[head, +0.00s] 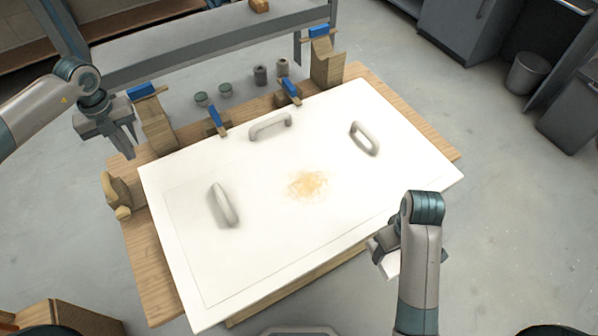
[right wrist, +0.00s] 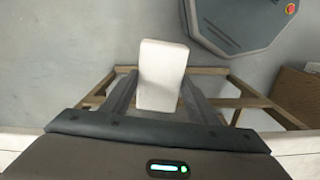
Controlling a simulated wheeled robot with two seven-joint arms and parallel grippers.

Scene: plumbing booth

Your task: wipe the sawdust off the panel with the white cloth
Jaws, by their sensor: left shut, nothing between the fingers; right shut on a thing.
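The white panel (head: 270,245) lies flat on a wooden bench. A patch of tan sawdust (head: 308,185) is near its middle. My right gripper (head: 378,250) is at the panel's front right edge, to the right of and nearer than the sawdust. It is shut on the white cloth (right wrist: 162,75), which shows as a pale block between the fingers in the right wrist view. In the head view the cloth (head: 384,266) is partly hidden by my wrist. My left gripper (head: 127,148) is shut and empty, over the bench's back left corner.
Three grey handles stand up from the panel: left (head: 224,205), back (head: 270,126) and right (head: 365,138). Blue-topped clamps (head: 216,121) line the back edge. Small cups (head: 225,90) stand behind the panel. The panel's front left area is bare.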

